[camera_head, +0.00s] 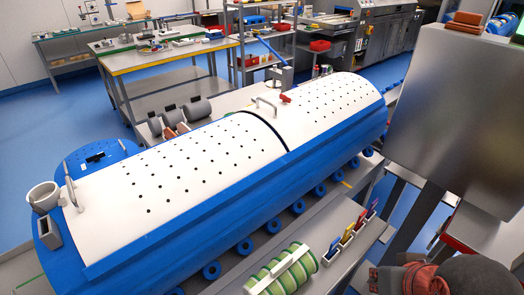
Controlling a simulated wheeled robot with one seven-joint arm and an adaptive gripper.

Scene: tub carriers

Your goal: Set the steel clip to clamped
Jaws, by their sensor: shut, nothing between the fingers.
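A long blue tub carrier (190,240) with perforated white lid panels (170,165) lies across the view. A thin steel loop (70,192) stands at its left end, and a steel loop handle (265,104) sits near the middle seam beside a small red piece (286,98). I cannot tell for sure which of these is the steel clip, or whether it is clamped. My gripper (373,277) shows at the bottom edge on the right, partly cut off, shut and empty. It is well apart from both loops.
A grey panel (455,110) stands close on the right. A ledge in front holds a green-striped roll holder (282,270) and coloured tags (350,233). A grey bucket (43,196) sits at the left end. Dark grey rollers (175,115) lie behind the tub.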

